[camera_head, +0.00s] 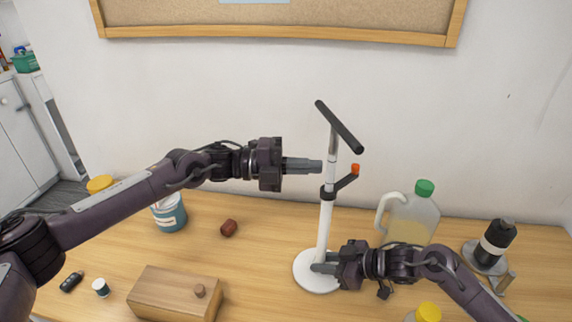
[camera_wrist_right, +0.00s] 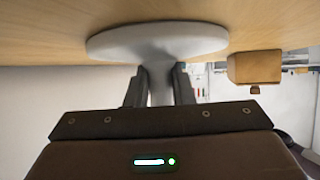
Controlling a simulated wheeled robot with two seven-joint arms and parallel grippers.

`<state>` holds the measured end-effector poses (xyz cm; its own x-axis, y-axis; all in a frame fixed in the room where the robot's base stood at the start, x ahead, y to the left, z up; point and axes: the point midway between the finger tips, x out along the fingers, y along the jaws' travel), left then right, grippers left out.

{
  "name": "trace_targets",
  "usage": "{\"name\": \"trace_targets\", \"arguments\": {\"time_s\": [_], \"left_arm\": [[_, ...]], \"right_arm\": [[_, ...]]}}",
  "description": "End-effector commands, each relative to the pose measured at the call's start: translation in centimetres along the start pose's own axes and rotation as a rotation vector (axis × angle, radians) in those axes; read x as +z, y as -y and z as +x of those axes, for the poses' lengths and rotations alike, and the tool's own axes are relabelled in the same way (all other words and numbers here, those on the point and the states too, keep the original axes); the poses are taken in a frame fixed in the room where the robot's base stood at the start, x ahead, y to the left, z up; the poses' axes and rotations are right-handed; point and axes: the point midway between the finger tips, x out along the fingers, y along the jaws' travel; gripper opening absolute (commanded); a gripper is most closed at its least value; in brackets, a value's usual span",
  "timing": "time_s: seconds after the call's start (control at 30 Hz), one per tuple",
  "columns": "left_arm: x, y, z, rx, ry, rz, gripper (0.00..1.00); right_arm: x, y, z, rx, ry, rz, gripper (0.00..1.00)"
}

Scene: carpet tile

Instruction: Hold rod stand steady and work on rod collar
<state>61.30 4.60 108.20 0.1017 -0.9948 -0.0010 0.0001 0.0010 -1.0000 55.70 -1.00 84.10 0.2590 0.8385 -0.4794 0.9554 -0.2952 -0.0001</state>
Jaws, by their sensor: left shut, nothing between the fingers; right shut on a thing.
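The rod stand (camera_head: 325,230) stands upright on the table, with a round white base, a white tube and a thinner silver rod topped by a dark crossbar. The rod collar (camera_head: 330,191) is a dark ring on the tube with a side lever tipped in orange. My right gripper (camera_head: 322,268) is shut on the stand's tube just above the base; the tube (camera_wrist_right: 160,88) also shows between its fingers in the right wrist view. My left gripper (camera_head: 318,166) is shut and empty, its fingertips just left of the silver rod, a little above the collar.
A green-capped jug (camera_head: 412,218) and a black-and-white device (camera_head: 494,245) stand right of the stand. The table between box and stand is clear.

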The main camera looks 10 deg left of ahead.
Motion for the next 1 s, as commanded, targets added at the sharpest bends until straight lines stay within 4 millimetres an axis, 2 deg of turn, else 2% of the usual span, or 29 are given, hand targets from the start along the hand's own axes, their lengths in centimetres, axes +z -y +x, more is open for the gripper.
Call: {"name": "trace_targets", "arguments": {"time_s": [0.1, 0.33, 1.0], "left_arm": [[0.0, 0.1, 2.5, -0.001, -0.002, 0.001, 0.00], [0.0, 0.0, 5.2, -0.001, 0.001, -0.001, 0.00], [0.0, 0.0, 6.0, -0.002, 0.001, -0.002, 0.00]], "right_arm": [[0.0, 0.1, 0.0, -0.001, 0.000, 0.001, 0.09], [0.0, 0.0, 0.0, -0.001, 0.000, 0.001, 0.09], [0.0, 0.0, 0.0, -0.001, 0.000, 0.001, 0.09]]}}
